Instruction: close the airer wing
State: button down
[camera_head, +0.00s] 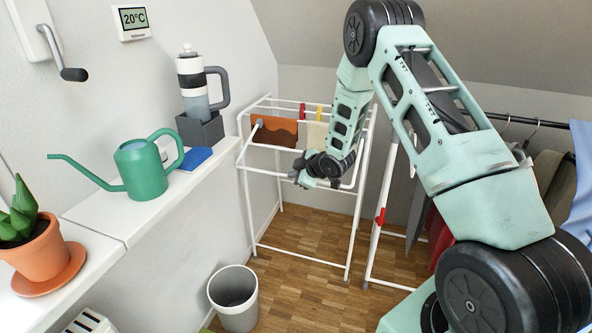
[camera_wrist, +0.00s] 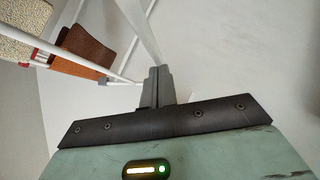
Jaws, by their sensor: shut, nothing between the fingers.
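The white airer (camera_head: 249,205) stands on the floor right of the ledge, with cloths hung over its top bars. Its wing is hard to tell from the rest of the frame; white bars slope near a small grey cap at the top left. My gripper (camera_head: 312,180) is at the airer's near upper side, over or beside its front bars; contact cannot be told. In the wrist view, my gripper (camera_wrist: 160,74) is shut with its fingertips together and nothing between them. White airer bars (camera_wrist: 122,78) run just left of the fingertips, with a brown cloth (camera_wrist: 86,47) beyond.
A ledge on the left holds a green watering can (camera_head: 142,170), a potted plant (camera_head: 37,247), a blue sponge-like block (camera_head: 195,158) and a grey-handled flask (camera_head: 193,85). A bin (camera_head: 234,300) stands on the floor. A clothes rail (camera_head: 515,120) is at right.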

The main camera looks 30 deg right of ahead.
jog(key=w+d+f+n+t+h+b, duration=0.1)
jog(key=w+d+f+n+t+b, duration=0.15)
jog(key=f+b, duration=0.6)
jog(key=w+d+f+n+t+h+b, duration=0.1)
jog(key=w+d+f+t+h+b, duration=0.2)
jog(key=b, duration=1)
jog(key=w+d+f+n+t+b, duration=0.3)
jog(key=w+d+f+b, duration=0.3)
jog(key=b, duration=1.1)
jog(key=w+d+n, duration=0.1)
jog(key=d, duration=0.3)
jog(key=shift+d+f+n, duration=0.15)
jog(key=shift+d+n, duration=0.15)
jog(key=shift+n, duration=0.05)
